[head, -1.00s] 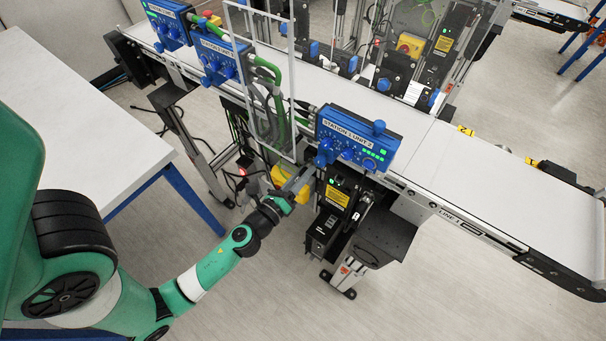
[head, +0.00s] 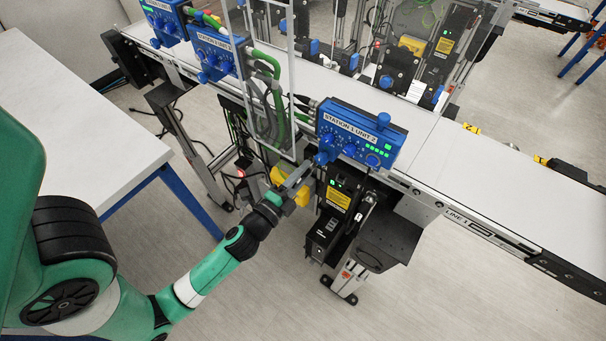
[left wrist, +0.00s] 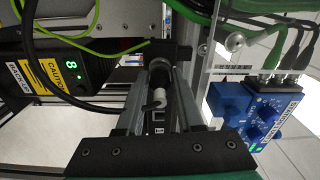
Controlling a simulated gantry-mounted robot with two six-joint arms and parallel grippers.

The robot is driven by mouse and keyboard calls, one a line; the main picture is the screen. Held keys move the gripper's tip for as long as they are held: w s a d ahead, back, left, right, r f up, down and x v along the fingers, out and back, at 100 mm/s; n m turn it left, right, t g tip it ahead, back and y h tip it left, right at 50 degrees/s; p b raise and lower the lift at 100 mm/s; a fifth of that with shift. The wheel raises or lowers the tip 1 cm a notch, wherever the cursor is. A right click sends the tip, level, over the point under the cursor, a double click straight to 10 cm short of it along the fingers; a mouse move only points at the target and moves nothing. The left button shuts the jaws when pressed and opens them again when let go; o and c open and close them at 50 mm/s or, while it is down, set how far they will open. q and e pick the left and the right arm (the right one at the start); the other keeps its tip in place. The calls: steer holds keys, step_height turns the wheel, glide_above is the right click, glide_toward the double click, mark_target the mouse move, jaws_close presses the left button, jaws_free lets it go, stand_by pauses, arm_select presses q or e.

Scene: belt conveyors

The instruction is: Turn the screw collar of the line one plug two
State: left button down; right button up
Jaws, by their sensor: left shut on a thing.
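My left gripper (head: 306,168) reaches in from the lower left, to the front of the line one conveyor, just below the blue box labelled Station 1 Unit 2 (head: 360,131). In the left wrist view, its two grey fingers (left wrist: 160,78) are shut on the screw collar (left wrist: 160,70) of a dark round plug, one finger on each side. A white sleeve (left wrist: 157,98) and a black cable end show below the collar between the fingers. The plug is hidden by the fingers in the head view. My right gripper is not in view.
A black module with a yellow caution label (left wrist: 54,75) and green display stands left of the fingers. A clear guard panel (head: 262,80) and green cables (head: 277,100) are close to the gripper. A white table (head: 75,125) stands at left.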

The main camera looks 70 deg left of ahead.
arm_select(q)
steer(key=n+b, duration=0.2)
steer(key=n, duration=0.3)
steer(key=shift+n, duration=0.4)
stand_by(0.3)
steer(key=c, duration=0.5)
jaws_free()
steer(key=shift+b+v, duration=2.6)
steer(key=shift+v, duration=3.25)
